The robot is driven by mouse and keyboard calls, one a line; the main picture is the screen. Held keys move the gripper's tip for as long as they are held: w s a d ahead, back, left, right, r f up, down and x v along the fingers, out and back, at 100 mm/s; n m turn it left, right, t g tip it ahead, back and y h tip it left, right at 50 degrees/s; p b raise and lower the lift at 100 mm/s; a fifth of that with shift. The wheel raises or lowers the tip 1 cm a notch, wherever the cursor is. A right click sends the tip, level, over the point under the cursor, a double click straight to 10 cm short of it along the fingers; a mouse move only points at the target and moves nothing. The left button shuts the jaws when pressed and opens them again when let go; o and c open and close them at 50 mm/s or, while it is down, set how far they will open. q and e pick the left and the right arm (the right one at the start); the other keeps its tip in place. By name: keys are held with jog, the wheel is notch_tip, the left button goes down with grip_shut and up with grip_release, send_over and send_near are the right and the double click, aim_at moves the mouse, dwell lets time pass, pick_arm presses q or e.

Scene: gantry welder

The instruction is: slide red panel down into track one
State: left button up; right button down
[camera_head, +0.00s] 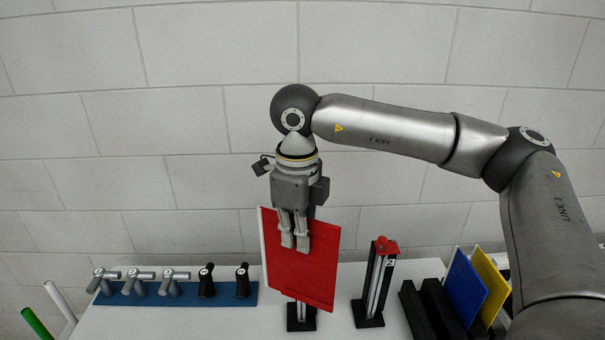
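The red panel (318,269) stands upright and slightly turned in the middle of the view, with a pale strip along its left edge. My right gripper (295,243) points down at the panel's upper part, with its fingers close together. It appears shut on the panel, though the exact grip is hard to see. Behind and below the panel is a black track stand (301,323); only its base shows, and its number is hidden. I cannot tell whether the panel is in its slot. A second track stand (374,286), marked 2, stands to the right with a red piece (385,246) on top. My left gripper is not in view.
A blue rack (180,294) with several numbered handles lies on the left of the white table (235,322). Black slotted holders (438,307), a blue panel (464,287) and a yellow panel (491,283) stand at right, near my arm. A block wall is behind.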

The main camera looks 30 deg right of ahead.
aim_at(303, 299)
notch_tip(303, 299, up, 8)
jog(key=w+d+m+p, duration=0.2)
jog(key=m+p, duration=0.1)
jog(key=m, duration=0.9)
jog(key=shift+m, duration=0.3)
jog(key=shift+w+d+f+b, duration=0.1)
jog(key=shift+f+b, duration=0.65)
jog(key=shift+f, duration=0.4)
jog(key=shift+w+f+b, duration=0.1)
jog(key=shift+f+b, duration=0.65)
jog(key=shift+f, duration=0.4)
jog(key=shift+s+b, duration=0.2)
jog(key=shift+b, duration=0.1)
jog(key=shift+f+b, duration=10.4)
jog(key=shift+f, duration=1.95)
jog(key=c, duration=1.6)
grip_release()
